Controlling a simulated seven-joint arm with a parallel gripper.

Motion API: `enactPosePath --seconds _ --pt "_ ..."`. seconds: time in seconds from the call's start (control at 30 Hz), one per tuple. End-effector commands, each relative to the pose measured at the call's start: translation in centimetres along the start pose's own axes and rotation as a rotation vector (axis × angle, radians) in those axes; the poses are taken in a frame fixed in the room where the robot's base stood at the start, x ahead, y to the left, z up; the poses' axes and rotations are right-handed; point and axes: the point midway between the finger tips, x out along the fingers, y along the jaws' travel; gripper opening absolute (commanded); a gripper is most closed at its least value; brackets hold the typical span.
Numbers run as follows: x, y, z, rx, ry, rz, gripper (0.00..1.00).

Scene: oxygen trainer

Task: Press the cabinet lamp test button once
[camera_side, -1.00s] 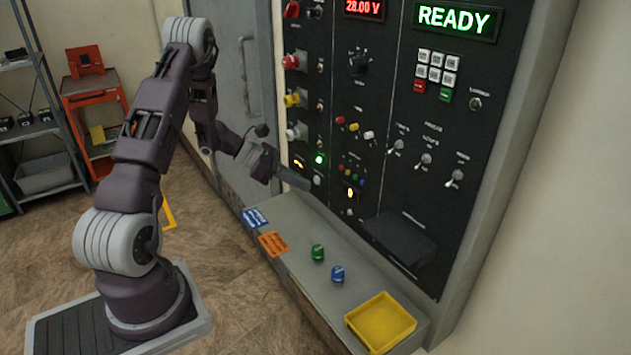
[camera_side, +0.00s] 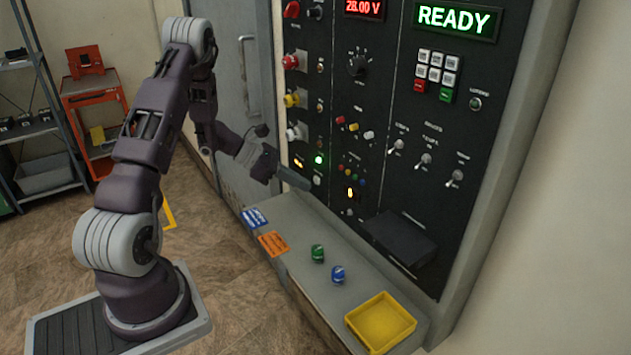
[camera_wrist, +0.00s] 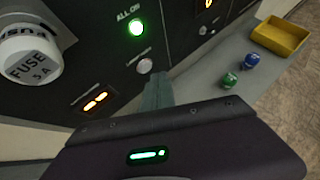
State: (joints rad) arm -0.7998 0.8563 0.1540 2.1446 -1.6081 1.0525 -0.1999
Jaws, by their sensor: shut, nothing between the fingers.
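A small round pale-grey button (camera_wrist: 145,66) sits on the dark cabinet panel just below a lit green lamp (camera_wrist: 136,27) marked ALL ON. The lettering beside the button is too small to read, so I take it as the lamp test button from its place. In the side view the button (camera_side: 317,180) shows under the green lamp (camera_side: 319,160). My gripper (camera_side: 304,184) is shut and empty, its fingertips close to the panel just beside and below the button. In the wrist view the shut fingers (camera_wrist: 158,92) point toward the button; I cannot tell whether they touch it.
A lit amber indicator (camera_wrist: 96,102) and a white fuse cap (camera_wrist: 30,60) are near the gripper. Knobs and toggle switches cover the panel.

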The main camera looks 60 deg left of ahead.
Motion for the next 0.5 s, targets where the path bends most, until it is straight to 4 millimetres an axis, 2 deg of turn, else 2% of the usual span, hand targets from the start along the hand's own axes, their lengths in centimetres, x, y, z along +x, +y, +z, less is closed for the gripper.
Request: enactPosePath --seconds 0.5 --pt "0.31 0.20 0.22 0.001 0.000 -0.001 0.00"
